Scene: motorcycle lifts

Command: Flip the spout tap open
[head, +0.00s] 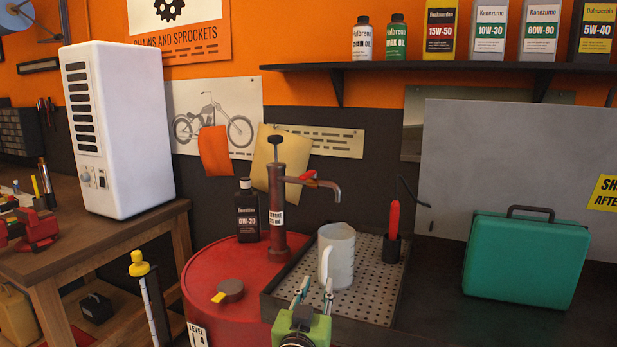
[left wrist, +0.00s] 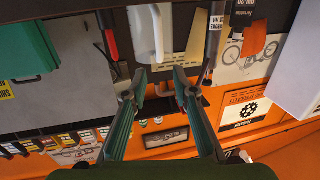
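A brown hand pump (head: 277,205) with a black top knob stands on the red drum (head: 225,270). Its spout (head: 328,186) reaches right and bends down near the jug. The spout tap (head: 310,177) is a small red-orange piece on the spout; its exact lever position is hard to tell. My left gripper (head: 314,288) is open and empty, low in front of the jug and below the spout. In the left wrist view its spread fingers (left wrist: 160,84) have nothing between them. The pump's labelled body (left wrist: 217,18) shows there too. My right gripper is out of view.
A translucent measuring jug (head: 338,257) stands on a perforated tray (head: 370,270), beside a red-handled tool (head: 393,220) in a holder. A dark bottle (head: 247,215) and a cap (head: 229,290) sit on the drum. A green case (head: 525,262) is at right.

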